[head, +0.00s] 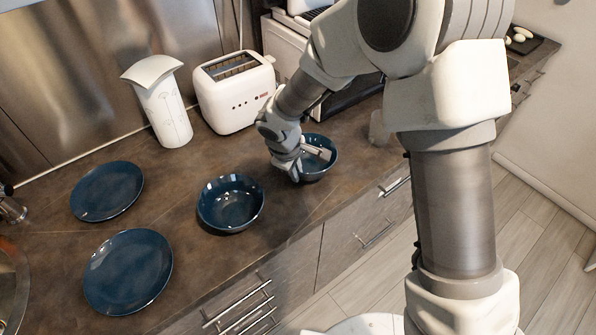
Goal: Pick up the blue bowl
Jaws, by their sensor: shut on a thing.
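Two blue bowls show in the head view on the brown counter. One blue bowl (231,203) stands upright in the middle of the counter, apart from my gripper. The other blue bowl (327,165) is further right, near the counter's front edge. My gripper (302,163) reaches down to this right bowl and is shut on its left side at the rim. My gripper covers part of that bowl. I cannot tell whether the bowl touches the counter or is slightly raised.
Two blue plates (128,272) (107,191) lie at the left of the counter (190,250). A white toaster (235,92) and a white vase-like container (160,105) stand at the back. A clear glass (380,128) stands right of the held bowl. Drawer handles line the front.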

